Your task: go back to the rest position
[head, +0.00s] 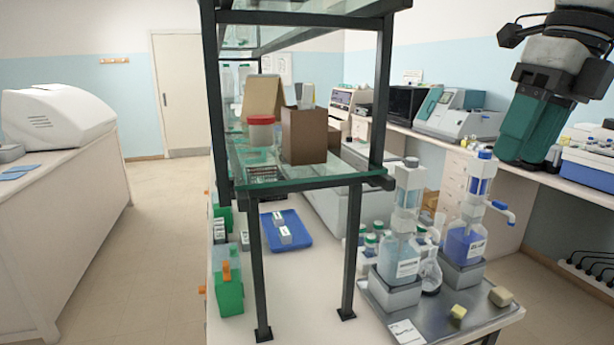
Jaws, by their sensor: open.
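Part of my arm shows at the upper right of the head view, with grey, black and dark green links. No gripper fingers can be made out, so my gripper is not in view. On the bench, two dispenser bottles stand on a metal tray (377,312): one with pale blue liquid (398,260) and one with violet-blue liquid (463,245). A blue tray (268,229) with small white boxes lies behind the shelf legs.
A dark-framed glass shelf (354,181) rises in the middle, bearing a brown box (304,135) and a red-lidded jar (261,131). Green bottles (229,291) stand at the bench's left edge. Open floor (150,230) lies left, before a counter with a white machine (58,122).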

